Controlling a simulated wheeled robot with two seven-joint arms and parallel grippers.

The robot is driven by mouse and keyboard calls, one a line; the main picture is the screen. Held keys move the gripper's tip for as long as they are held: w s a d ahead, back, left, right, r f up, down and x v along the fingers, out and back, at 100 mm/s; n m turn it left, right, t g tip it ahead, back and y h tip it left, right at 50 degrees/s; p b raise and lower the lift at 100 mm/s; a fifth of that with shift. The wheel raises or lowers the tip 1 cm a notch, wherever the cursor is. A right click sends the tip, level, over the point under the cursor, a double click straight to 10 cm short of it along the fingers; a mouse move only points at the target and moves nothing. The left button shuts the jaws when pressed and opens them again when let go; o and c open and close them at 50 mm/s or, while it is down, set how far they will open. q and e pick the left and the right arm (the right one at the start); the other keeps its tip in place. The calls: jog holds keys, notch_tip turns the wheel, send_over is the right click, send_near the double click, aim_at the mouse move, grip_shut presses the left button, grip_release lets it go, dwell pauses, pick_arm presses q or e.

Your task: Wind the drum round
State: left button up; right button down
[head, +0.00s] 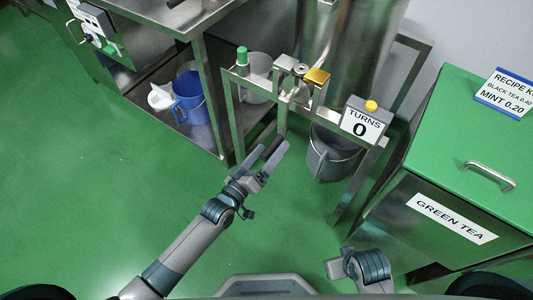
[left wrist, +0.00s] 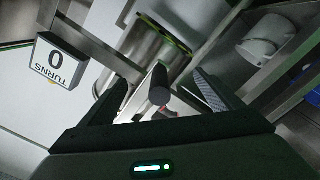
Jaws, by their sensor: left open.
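The steel drum (head: 345,50) stands upright at the top of the head view, in a metal frame. The turns counter (head: 360,124) on the frame reads 0; it also shows upside down in the left wrist view (left wrist: 56,62). My left gripper (head: 265,156) is open in front of the frame. In the left wrist view, a dark round handle (left wrist: 159,85) appears between the two spread fingers (left wrist: 160,98), with no finger visibly touching it. I cannot tell its depth between them. My right arm shows at the bottom, but its gripper is out of view.
A grey bucket (head: 332,157) sits under the drum. A blue jug (head: 190,97) is on the steel shelf at left. The GREEN TEA bin (head: 452,222) stands at right. The floor at left is clear.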

pick_arm(q)
jog(key=shift+w+d, duration=0.45)
jog(key=shift+w, duration=0.1)
grip_shut()
dwell(0.5)
